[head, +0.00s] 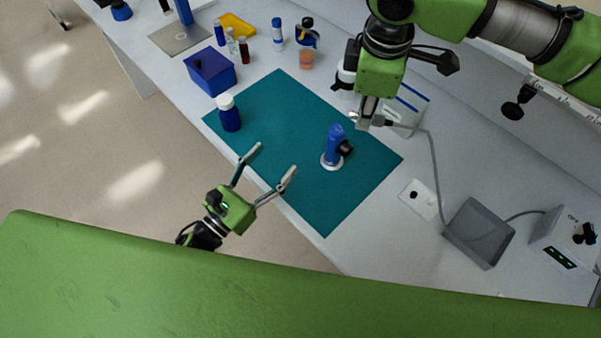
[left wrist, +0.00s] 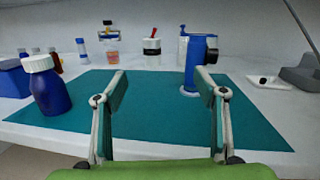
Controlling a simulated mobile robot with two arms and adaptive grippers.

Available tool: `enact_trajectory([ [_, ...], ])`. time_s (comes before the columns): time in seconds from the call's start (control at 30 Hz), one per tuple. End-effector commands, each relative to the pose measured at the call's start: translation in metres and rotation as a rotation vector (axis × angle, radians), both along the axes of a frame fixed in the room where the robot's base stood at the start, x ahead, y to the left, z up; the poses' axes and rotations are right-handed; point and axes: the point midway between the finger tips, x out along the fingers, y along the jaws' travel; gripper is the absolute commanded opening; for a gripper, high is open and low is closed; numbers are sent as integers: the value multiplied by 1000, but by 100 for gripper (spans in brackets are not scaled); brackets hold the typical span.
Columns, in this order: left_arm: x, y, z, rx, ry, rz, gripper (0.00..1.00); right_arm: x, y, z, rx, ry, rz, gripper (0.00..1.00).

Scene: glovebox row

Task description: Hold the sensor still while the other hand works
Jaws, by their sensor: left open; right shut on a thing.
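The sensor (head: 334,146) is a blue upright body with a black side knob and a round pale base. It stands on the teal mat (head: 280,110); it also shows in the left wrist view (left wrist: 196,62), right of centre. My left gripper (head: 275,160) is open and empty at the mat's front edge, apart from the sensor; its spread fingers (left wrist: 160,82) show in the left wrist view. My right gripper (head: 364,118) is shut on the plug end (head: 389,124) of a grey cable, behind and right of the sensor. Its fingers partly hide the plug.
A blue bottle with a white cap (head: 228,113) stands on the mat's left part. A white box with blue stripes (head: 406,106) stands behind the plug. The cable runs down to a grey box (head: 478,232) at the right. The mat between left gripper and sensor is clear.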

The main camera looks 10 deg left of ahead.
Motion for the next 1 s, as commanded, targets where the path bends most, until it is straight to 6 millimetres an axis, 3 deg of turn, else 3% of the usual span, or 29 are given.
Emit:
enact_trajectory([
  [0.03,-4,-19,-3,25,19,-48,65,0,0,0,0,0,0,0],
  [0.17,-10,-51,-4,82,41,-128,65,0,0,0,0,0,0,0],
  [0.43,-10,-75,-6,124,56,-174,65,0,0,0,0,0,0,0],
  [1.0,65,-135,-6,121,56,-173,65,0,0,0,0,0,0,0],
])
